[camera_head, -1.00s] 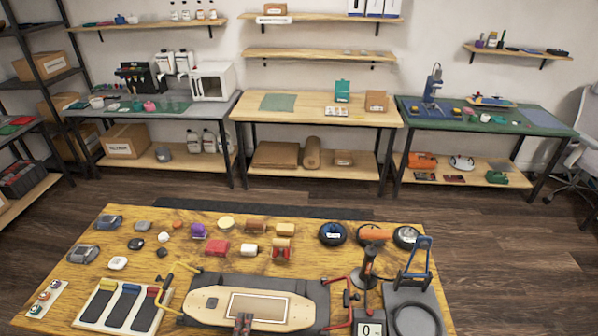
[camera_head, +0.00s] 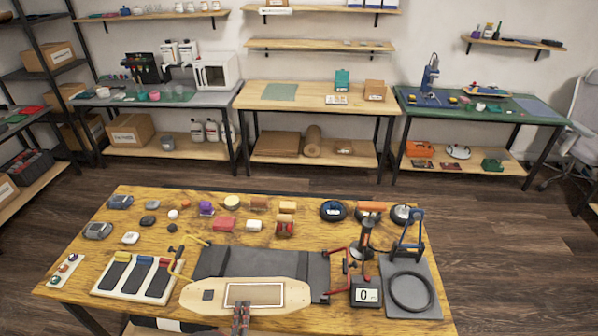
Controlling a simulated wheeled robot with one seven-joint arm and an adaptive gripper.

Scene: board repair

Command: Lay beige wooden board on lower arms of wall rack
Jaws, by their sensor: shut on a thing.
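The beige wooden board (camera_head: 255,294) is long with rounded ends, a small dark square at its left end and a pale rectangular outline in its middle. My gripper (camera_head: 241,308) is shut on its near long edge. The board lies across the near side of a dark grey panel (camera_head: 265,262), in front of it; I cannot tell whether it touches. Yellow arms (camera_head: 198,240) stick out at the panel's left and red arms (camera_head: 340,262) at its right; this looks like the rack. The board hides the panel's near part and whatever is beneath.
The wooden workbench (camera_head: 90,265) holds a pad tray (camera_head: 135,277) at left, a scale (camera_head: 366,295) and a grey mat with a black ring (camera_head: 410,290) at right. Several small parts lie along the back. Benches and shelves stand along the far wall, beyond open floor.

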